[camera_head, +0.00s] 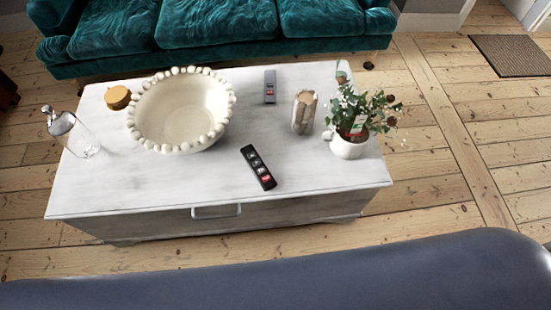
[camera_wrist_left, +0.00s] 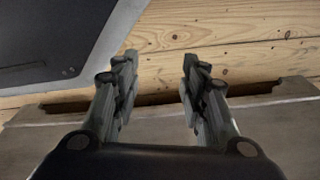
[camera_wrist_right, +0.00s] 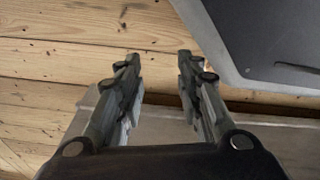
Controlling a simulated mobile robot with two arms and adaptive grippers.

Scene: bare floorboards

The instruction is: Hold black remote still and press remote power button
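The black remote (camera_head: 258,167) lies flat on the white coffee table (camera_head: 150,190), near its front edge. It has several light buttons and a red one at its near end. My left gripper (camera_wrist_left: 155,75) is open and empty in the left wrist view, with floorboards and a brown wooden edge beyond its fingers. My right gripper (camera_wrist_right: 160,72) is open and empty in the right wrist view, over a similar edge and floorboards. Neither gripper shows in the head view, and the remote shows in neither wrist view.
On the table stand a beaded bowl (camera_head: 180,110), a grey remote-like object (camera_head: 270,86), a wooden holder (camera_head: 304,112), a potted plant (camera_head: 350,148), a glass bottle (camera_head: 72,133) and a round yellow-brown item (camera_head: 118,97). A teal sofa (camera_head: 215,25) is behind. The table's front middle is mostly clear.

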